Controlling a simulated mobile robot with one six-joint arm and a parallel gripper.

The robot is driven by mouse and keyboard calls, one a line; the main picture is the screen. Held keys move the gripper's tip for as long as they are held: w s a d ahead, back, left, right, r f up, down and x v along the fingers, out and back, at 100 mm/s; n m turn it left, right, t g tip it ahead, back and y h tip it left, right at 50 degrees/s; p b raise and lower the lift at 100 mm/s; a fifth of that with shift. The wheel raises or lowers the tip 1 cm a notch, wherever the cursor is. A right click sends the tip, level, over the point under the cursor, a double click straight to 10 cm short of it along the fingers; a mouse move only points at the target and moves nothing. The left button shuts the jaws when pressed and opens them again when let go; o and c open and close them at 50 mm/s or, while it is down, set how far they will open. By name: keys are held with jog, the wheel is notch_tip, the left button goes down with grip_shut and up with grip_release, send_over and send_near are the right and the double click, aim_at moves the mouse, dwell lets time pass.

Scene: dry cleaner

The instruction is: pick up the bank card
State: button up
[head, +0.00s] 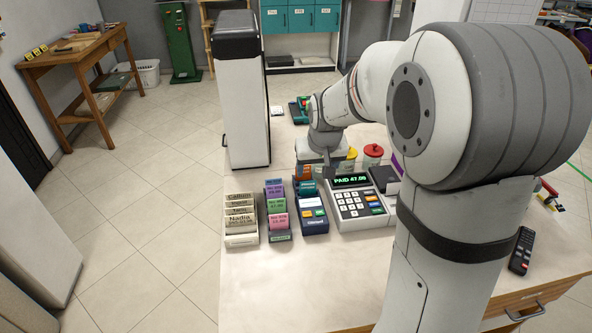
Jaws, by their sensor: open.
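Either could be the bank card; I cannot tell which at this size. My gripper (327,176) is open and points down just behind the terminal, close to these pieces. Its fingertips are small and partly hidden, and I see nothing held between them. I cannot tell whether it touches anything.
The cash register (358,205) stands right of the terminal, with red-lidded (373,150) and yellow-lidded containers behind. Ticket holders (240,220) (278,215) stand left. A tall white cabinet (242,100) stands at the counter's left. A remote (521,250) lies at right. The front counter is clear.

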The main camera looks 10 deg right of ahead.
aim_at(308, 182)
jog(key=shift+o, duration=0.7)
jog(key=w+f+b, duration=0.2)
jog(key=w+f, duration=0.6)
jog(key=f, duration=0.1)
jog(key=shift+w, duration=0.35)
jog(key=x, duration=0.5)
jog(key=p+x, duration=0.1)
jog(key=x, duration=0.1)
jog(key=shift+w+d+f, duration=0.2)
jog(key=shift+w, duration=0.2)
jog(key=c, duration=1.1)
jog(key=shift+r, duration=0.15)
notch_tip(308, 182, up, 10)
jog(key=shift+f, duration=0.1)
